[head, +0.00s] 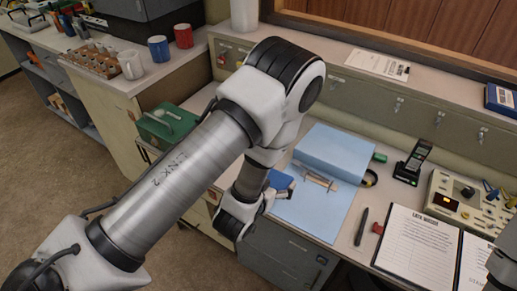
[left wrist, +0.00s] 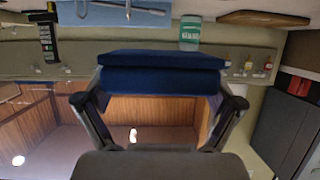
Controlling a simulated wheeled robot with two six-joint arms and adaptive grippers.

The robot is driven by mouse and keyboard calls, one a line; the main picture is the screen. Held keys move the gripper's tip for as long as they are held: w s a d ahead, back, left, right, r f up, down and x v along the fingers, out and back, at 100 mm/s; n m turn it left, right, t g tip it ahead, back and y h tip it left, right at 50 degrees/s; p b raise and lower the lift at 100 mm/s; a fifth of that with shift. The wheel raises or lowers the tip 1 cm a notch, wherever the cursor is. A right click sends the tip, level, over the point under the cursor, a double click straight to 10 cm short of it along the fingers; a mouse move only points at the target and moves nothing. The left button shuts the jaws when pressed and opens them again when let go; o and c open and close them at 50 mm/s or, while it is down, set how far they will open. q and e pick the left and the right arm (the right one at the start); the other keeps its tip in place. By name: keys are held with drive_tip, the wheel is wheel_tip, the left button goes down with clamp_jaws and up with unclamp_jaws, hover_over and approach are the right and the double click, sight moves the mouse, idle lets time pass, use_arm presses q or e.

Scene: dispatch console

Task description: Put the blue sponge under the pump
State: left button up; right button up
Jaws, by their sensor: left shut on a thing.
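My left gripper (head: 279,192) is shut on the blue sponge (head: 281,181) at the left edge of a light blue mat (head: 312,211). In the left wrist view the sponge (left wrist: 160,76) spans the gap between both fingers. I cannot tell for sure which of these is the pump.
A black handheld device (head: 412,161), a control panel (head: 466,200) and an open logbook (head: 419,245) occupy the desk's right side. A green case (head: 167,125) and mugs (head: 158,48) are left. The mat's front is clear.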

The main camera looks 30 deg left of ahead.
sight(285, 184)
use_arm(q)
drive_tip(key=d+m+h, duration=0.1)
drive_tip(key=s+d+m+h, duration=0.1)
drive_tip(key=d+m+g+h, duration=0.1)
drive_tip(key=h, duration=0.1)
drive_tip(key=shift+s+r, duration=0.2)
drive_tip(key=shift+r, duration=0.15)
drive_tip(key=s+a+f+n+y, duration=0.1)
drive_tip(key=s+a+f, duration=0.1)
drive_tip(key=s+a, duration=0.3)
drive_tip(key=s+a+f+y, duration=0.1)
drive_tip(key=s+a+f, duration=0.1)
drive_tip(key=s+a, duration=0.3)
drive_tip(key=a, duration=0.3)
drive_tip(key=shift+s+a+f+n+t+y, duration=0.2)
drive_tip(key=shift+s+f+n+t+y, duration=0.1)
drive_tip(key=shift+s+f+n, duration=0.1)
